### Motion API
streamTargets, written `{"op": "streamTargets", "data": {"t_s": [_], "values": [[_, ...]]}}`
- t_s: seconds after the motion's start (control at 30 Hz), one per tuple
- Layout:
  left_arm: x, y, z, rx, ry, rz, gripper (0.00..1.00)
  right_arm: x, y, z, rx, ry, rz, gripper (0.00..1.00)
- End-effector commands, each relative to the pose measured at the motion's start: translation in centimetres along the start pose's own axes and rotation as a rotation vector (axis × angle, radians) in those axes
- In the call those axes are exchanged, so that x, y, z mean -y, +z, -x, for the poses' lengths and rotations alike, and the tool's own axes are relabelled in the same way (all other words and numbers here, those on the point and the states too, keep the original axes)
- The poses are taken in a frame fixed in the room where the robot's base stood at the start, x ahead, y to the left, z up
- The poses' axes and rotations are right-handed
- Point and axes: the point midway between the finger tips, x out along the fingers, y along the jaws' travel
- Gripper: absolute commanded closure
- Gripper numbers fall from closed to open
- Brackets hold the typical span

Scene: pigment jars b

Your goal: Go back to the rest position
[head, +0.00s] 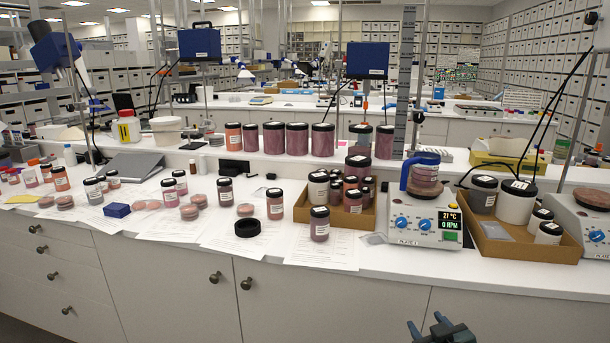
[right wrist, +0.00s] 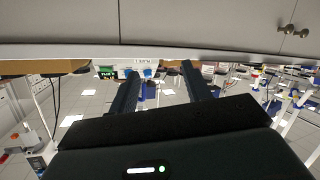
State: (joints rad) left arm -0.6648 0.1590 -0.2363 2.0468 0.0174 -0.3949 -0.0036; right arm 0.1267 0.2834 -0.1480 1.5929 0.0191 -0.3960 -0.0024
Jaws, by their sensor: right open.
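My right gripper (head: 430,328) is at the bottom edge of the head view, low in front of the bench cabinets. Its two fingers stand apart with nothing between them. The right wrist view also shows the open fingers (right wrist: 160,92), empty, with the bench appearing upside down beyond them. My left gripper does not show in either view.
The white bench (head: 385,263) holds several pigment jars, one (head: 319,223) near its front edge. A cardboard tray (head: 375,215) of jars stands beside a hotplate stirrer (head: 425,222). Another tray (head: 520,245) is further right. Space before the cabinet doors (head: 330,300) looks clear.

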Motion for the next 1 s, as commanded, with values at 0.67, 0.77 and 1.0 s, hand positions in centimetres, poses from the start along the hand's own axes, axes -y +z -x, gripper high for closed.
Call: {"op": "streamTargets", "data": {"t_s": [0.67,0.77,1.0], "values": [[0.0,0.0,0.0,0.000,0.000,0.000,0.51,18.1,13.3,24.0,0.288,-0.283,-0.219,0.51],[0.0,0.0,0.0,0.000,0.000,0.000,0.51,18.1,13.3,24.1,0.289,-0.284,-0.220,0.51],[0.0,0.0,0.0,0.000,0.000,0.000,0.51,18.1,13.4,24.0,0.289,-0.284,-0.219,0.51]]}}
